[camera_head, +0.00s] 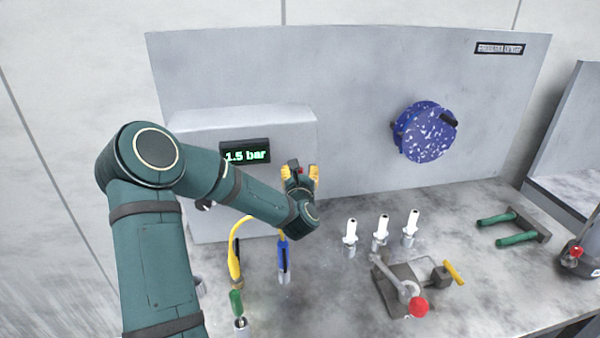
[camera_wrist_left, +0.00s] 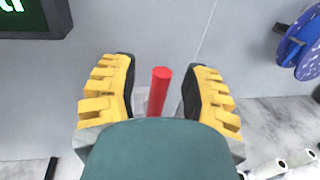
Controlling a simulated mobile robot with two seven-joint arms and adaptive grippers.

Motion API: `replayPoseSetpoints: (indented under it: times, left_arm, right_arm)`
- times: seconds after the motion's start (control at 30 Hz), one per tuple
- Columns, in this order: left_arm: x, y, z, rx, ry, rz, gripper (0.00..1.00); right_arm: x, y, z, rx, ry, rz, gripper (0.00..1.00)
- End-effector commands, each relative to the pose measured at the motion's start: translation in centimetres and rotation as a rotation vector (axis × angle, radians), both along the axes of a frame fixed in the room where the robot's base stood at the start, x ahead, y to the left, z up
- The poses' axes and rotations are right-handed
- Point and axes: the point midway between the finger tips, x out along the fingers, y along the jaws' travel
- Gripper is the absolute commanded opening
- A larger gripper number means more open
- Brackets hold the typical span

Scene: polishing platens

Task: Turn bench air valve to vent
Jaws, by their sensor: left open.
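The red valve handle (camera_wrist_left: 160,92) stands between the open fingers of my left gripper (camera_wrist_left: 160,98) in the left wrist view, with a gap to the finger on each side. In the head view only a small red part (camera_head: 299,171) shows between the yellow fingertips of the left gripper (camera_head: 300,174). The valve body is hidden behind my gripper. The pressure display (camera_head: 245,155) on the grey box reads 1.5 bar; its corner also shows in the left wrist view (camera_wrist_left: 62,34). My right gripper is not in view.
Three white nozzles (camera_head: 381,230), a red-knobbed clamp (camera_head: 405,290) and green handles (camera_head: 515,238) are on the bench to the right. A blue speckled disc (camera_head: 428,133) is on the back panel.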

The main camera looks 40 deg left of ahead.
Motion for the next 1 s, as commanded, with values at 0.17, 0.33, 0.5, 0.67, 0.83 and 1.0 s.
replayPoseSetpoints:
  times: [0.17,0.33,0.5,0.67,0.83,1.0]
  left_arm:
    - [0.0,0.0,0.0,0.000,0.000,0.000,0.46]
    - [0.0,0.0,0.0,0.000,0.000,0.000,0.00]
    - [0.0,0.0,0.0,0.001,0.001,0.000,0.00]
    - [0.1,-0.2,0.0,0.014,0.016,-0.001,0.00]
    - [0.5,-0.5,-0.1,0.058,0.068,-0.002,0.00]
    - [1.3,-1.2,-0.3,0.133,0.160,-0.003,0.00]
  right_arm:
    - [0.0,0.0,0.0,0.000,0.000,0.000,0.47]
    - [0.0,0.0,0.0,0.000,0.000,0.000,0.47]
    - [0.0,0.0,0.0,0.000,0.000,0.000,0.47]
    - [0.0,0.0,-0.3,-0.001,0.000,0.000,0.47]
    - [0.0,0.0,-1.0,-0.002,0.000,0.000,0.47]
    - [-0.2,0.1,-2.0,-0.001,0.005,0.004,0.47]
